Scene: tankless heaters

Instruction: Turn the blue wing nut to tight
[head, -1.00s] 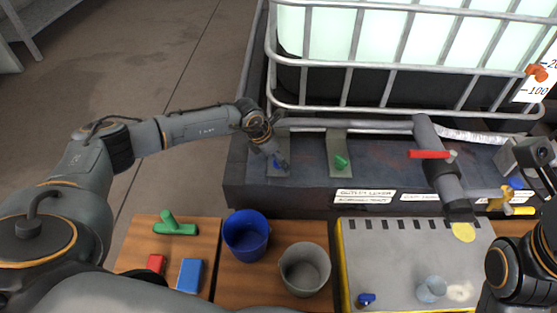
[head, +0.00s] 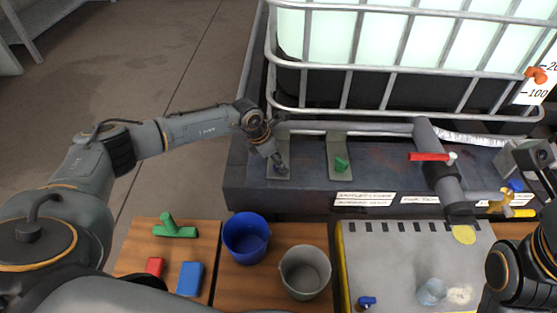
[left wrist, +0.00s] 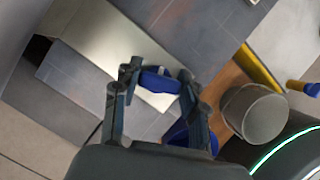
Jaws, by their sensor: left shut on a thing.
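The blue wing nut (left wrist: 158,82) sits between the fingers of my left gripper (left wrist: 157,88) in the left wrist view. It is on a pale upright bracket plate, and its wings lie roughly across the gap between the fingers. In the head view my left gripper (head: 280,165) is at the left bracket plate (head: 283,148) by the tank's base, and its fingers hide most of the nut. The left gripper is shut on the nut. My right arm shows at the right edge of the head view, but I cannot make out its gripper.
A green wing nut (head: 341,164) is on the bracket to the right. A red-handled valve (head: 430,157) and a brass tap (head: 507,204) are further right. A blue bucket (head: 246,236) and a grey bucket (head: 305,270) stand in front. The caged tank (head: 400,70) rises behind.

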